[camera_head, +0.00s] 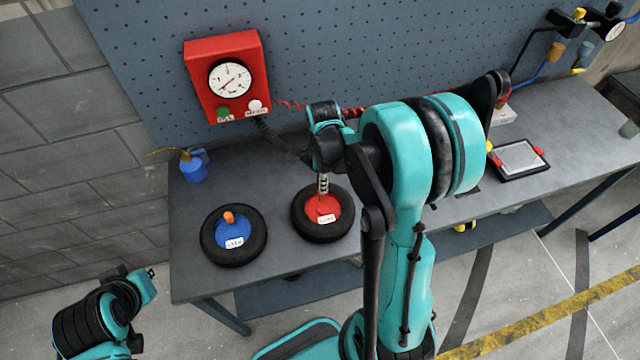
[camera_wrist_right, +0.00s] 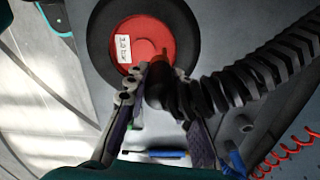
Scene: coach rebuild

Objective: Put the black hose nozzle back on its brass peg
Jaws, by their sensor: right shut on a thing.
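My right gripper (camera_head: 323,187) is above the tire with a red hub (camera_head: 335,225). In the right wrist view its fingers (camera_wrist_right: 154,86) are shut on the black hose nozzle (camera_wrist_right: 167,92). The ribbed black hose runs from the nozzle to the upper right. A small orange-brown piece (camera_wrist_right: 164,56) shows at the nozzle's end, over the red hub; I cannot tell whether they touch. I cannot make out the brass peg in either view. My left arm is at the bottom left of the head view, but its fingers do not show.
A red gauge box (camera_head: 193,76) hangs on the pegboard (camera_head: 330,40). On the workbench (camera_head: 190,280) are a blue-hubbed tire (camera_head: 254,255), a blue oil can (camera_head: 194,170) and a tablet (camera_head: 520,157). A coiled red hose (camera_wrist_right: 290,150) lies right of the gripper.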

